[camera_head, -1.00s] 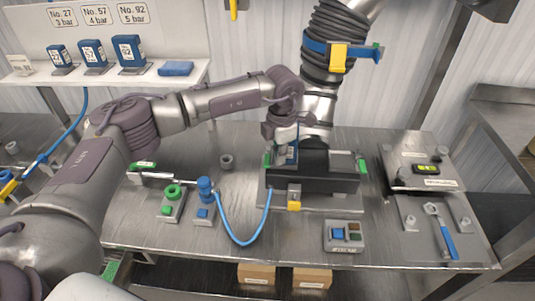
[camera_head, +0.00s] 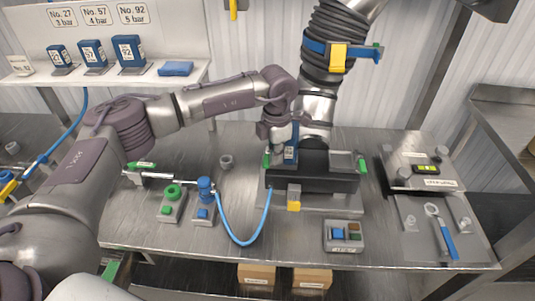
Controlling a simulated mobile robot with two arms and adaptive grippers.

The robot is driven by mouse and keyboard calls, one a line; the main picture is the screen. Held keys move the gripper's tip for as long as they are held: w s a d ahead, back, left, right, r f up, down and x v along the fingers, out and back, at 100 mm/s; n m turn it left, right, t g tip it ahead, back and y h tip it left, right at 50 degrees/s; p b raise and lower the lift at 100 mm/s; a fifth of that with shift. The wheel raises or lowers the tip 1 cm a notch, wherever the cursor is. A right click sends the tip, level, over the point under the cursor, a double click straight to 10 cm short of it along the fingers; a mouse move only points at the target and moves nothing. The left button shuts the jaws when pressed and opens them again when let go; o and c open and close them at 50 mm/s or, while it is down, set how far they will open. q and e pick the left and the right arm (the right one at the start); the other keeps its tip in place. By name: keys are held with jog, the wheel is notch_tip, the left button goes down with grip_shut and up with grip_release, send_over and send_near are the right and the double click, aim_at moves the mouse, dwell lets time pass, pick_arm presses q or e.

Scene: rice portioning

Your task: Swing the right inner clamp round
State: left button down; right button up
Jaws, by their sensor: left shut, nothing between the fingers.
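A dark block-shaped fixture (camera_head: 325,181) stands on the steel table under a large ribbed black duct (camera_head: 333,45). A green-tipped clamp (camera_head: 362,166) stands at its right end and another green-tipped clamp (camera_head: 267,160) at its left end. I cannot tell an inner right clamp apart behind the duct. My right gripper is not in view.
A green-knobbed valve (camera_head: 173,193) and a blue connector (camera_head: 206,190) with a blue hose (camera_head: 240,243) stand left of the fixture. A small button box (camera_head: 343,236) is in front right. A wrench (camera_head: 441,231) lies on a plate at right. Shelf with blue blocks (camera_head: 128,50) behind.

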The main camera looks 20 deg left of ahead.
pick_arm(q)
jog(key=shift+s+a, duration=0.2)
jog(key=shift+a, duration=0.35)
jog(key=shift+s+a+f, duration=0.1)
jog(key=shift+s+a, duration=0.05)
jog(key=shift+a, duration=0.4)
jog(key=shift+s+a+f, duration=0.1)
jog(key=shift+s+a, duration=0.05)
jog(key=shift+a, duration=0.4)
jog(key=shift+w+a+b, duration=0.1)
jog(key=shift+a+b, duration=0.2)
jog(key=shift+a, duration=0.8)
